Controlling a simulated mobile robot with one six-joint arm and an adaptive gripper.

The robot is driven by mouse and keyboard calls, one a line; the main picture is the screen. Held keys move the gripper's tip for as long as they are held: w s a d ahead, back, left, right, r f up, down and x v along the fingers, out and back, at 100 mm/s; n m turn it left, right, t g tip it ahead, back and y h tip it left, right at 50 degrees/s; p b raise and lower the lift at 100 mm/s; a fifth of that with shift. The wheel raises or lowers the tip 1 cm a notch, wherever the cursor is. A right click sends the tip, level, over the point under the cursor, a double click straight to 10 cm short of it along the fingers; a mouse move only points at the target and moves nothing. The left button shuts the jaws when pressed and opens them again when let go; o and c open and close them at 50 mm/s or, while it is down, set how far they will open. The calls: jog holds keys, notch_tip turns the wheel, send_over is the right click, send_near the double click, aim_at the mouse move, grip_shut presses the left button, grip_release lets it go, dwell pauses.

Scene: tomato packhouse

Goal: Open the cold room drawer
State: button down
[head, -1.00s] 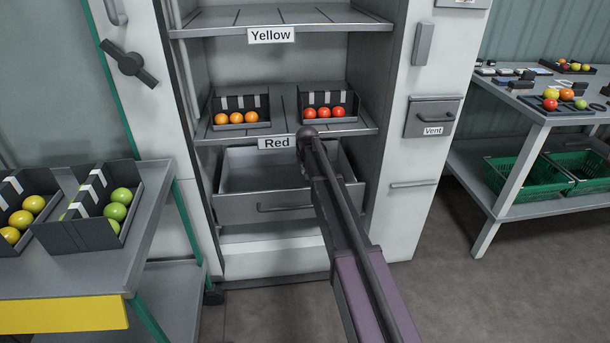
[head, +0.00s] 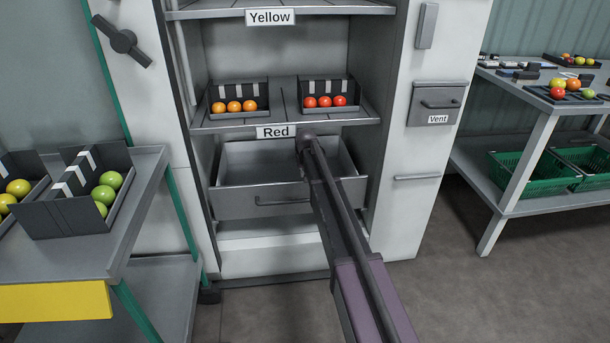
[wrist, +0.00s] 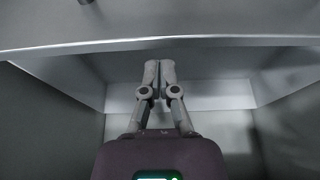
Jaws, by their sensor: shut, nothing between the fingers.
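The cold room drawer (head: 235,204) is grey, below the shelf marked Red in the head view. It stands pulled out, with its empty inside showing and a bar handle (head: 283,201) on its front. My arm reaches across its right part and hides some of it. My gripper is hidden behind the arm there. In the wrist view my gripper (wrist: 158,66) is shut and empty, its fingertips close together below a pale edge and in front of grey walls. I cannot tell whether they touch the drawer.
The shelf (head: 355,126) above holds boxes of orange and red tomatoes. A table (head: 150,180) stands at left, a bench (head: 520,102) with green crates at right. The floor between is clear.

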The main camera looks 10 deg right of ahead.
jog(key=shift+b+x, duration=0.7)
jog(key=shift+x, duration=0.3)
jog(key=shift+s, duration=0.15)
